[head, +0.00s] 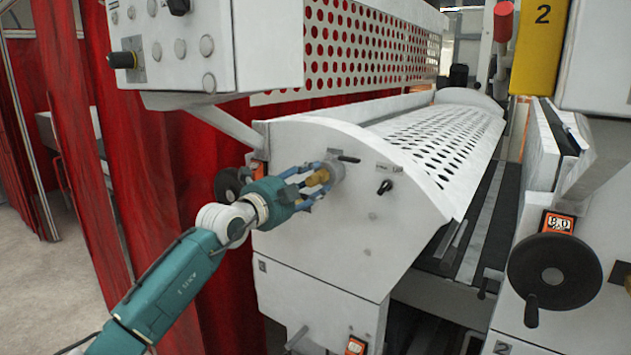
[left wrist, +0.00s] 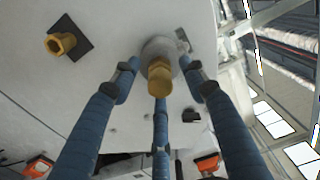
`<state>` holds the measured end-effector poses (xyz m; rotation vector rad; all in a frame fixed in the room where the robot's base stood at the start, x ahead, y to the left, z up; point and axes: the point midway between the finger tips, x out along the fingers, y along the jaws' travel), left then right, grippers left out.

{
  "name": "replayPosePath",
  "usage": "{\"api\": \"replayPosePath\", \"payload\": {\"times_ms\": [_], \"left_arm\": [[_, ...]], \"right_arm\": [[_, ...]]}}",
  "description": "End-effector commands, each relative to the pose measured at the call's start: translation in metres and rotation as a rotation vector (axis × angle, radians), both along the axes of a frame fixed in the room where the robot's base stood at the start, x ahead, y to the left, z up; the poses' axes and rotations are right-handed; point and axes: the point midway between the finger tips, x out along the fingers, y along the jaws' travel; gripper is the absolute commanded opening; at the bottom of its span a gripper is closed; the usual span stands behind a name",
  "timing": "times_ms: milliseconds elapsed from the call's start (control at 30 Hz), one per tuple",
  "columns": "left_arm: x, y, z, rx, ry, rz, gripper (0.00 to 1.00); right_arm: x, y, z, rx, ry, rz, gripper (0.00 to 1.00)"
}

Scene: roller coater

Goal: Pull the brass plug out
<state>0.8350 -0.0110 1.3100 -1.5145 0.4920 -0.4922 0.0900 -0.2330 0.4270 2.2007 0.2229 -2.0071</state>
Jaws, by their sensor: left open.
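The brass plug (head: 318,178) sits in a round grey socket (head: 332,167) on the white end panel of the roller coater. In the left wrist view the plug (left wrist: 160,80) lies in the middle, in front of the grey socket (left wrist: 159,50). My left gripper (head: 312,183) is open around the plug. Its blue fingers also show in the left wrist view (left wrist: 160,78), on either side of the plug and below it, apart from it as far as I can see. My right gripper is not in view.
A second brass fitting (left wrist: 61,43) on a dark square plate is beside the socket. A black knob (head: 385,187) and small handle (head: 348,158) are on the panel. A control box (head: 215,45) hangs above; red curtains (head: 140,160) are behind my arm. A handwheel (head: 555,272) stands right.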

Motion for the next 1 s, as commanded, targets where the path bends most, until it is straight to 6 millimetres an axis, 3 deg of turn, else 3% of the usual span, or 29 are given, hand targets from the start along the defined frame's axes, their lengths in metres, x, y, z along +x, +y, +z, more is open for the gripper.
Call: {"api": "replayPosePath", "payload": {"times_ms": [1000], "left_arm": [[-0.0001,0.0002,0.0004,0.000,0.000,0.000,0.44]], "right_arm": [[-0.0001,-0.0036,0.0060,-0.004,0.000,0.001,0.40]]}}
